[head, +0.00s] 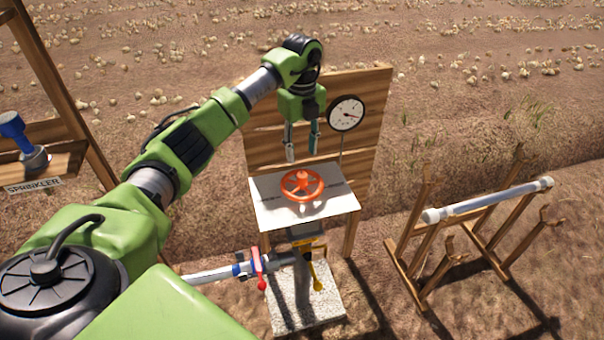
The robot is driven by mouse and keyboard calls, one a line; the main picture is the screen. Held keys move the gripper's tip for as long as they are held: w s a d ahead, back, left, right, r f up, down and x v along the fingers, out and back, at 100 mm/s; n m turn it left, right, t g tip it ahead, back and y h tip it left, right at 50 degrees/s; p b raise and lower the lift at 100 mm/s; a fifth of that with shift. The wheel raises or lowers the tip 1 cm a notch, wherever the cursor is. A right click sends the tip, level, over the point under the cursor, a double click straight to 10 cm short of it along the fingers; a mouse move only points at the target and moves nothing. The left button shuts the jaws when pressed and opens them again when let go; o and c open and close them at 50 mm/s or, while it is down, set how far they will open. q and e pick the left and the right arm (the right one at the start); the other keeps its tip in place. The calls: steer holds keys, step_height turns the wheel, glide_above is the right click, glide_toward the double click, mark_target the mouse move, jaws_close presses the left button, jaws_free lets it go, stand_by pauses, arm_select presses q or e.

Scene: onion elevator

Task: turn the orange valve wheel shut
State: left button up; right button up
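The orange valve wheel (302,185) lies flat above a white plate (335,203) on the valve stand, in front of a wooden board. My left gripper (302,156) hangs just above and behind the wheel, with its fingers pointing down. The two fingers are apart with a gap between them, and nothing shows in the gap. The gripper does not appear to touch the wheel. My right gripper is not in view.
A round gauge (346,113) stands by the wooden board (365,150). Below the plate are pipe fittings with a red handle (256,268) and a yellow handle (317,275). A wooden rack at right holds a pale pipe (488,200). A blue-topped sprinkler (22,138) sits on a shelf at left.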

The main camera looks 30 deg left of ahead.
mark_target(302, 174)
arm_select(q)
step_height(302, 174, down, 10)
steer(key=shift+f+p, duration=0.1)
steer(key=shift+p, duration=0.95)
jaws_close()
